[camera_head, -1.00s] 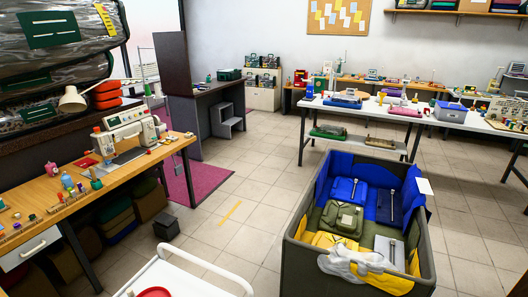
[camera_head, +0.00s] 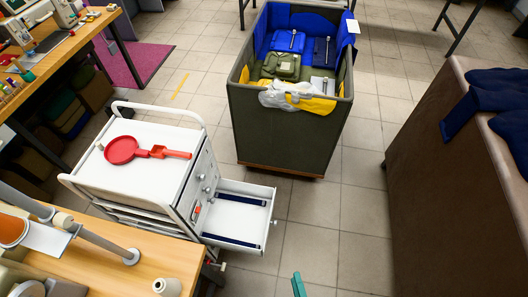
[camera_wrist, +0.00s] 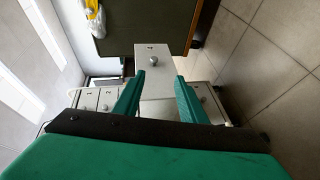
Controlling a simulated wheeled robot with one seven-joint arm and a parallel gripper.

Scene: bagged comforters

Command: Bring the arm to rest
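My gripper (camera_wrist: 159,80) shows in the wrist view as two teal fingers held apart. Nothing is between their tips. Beyond them is the pale front of a pulled-out drawer (camera_wrist: 155,88) with a round knob; I cannot tell the gap to it. In the head view only a teal tip of my gripper (camera_head: 298,285) shows at the bottom edge, to the lower right of the open drawer (camera_head: 238,213). The rest of my arm is out of that view.
A white trolley (camera_head: 165,185) carries a red pan-like item (camera_head: 122,150). Behind it stands a green bin (camera_head: 285,135) with several bags. A wooden worktable (camera_head: 110,270) is at lower left, and a brown padded bench (camera_head: 440,170) at right. Tiled floor (camera_head: 345,220) lies free between bin and bench.

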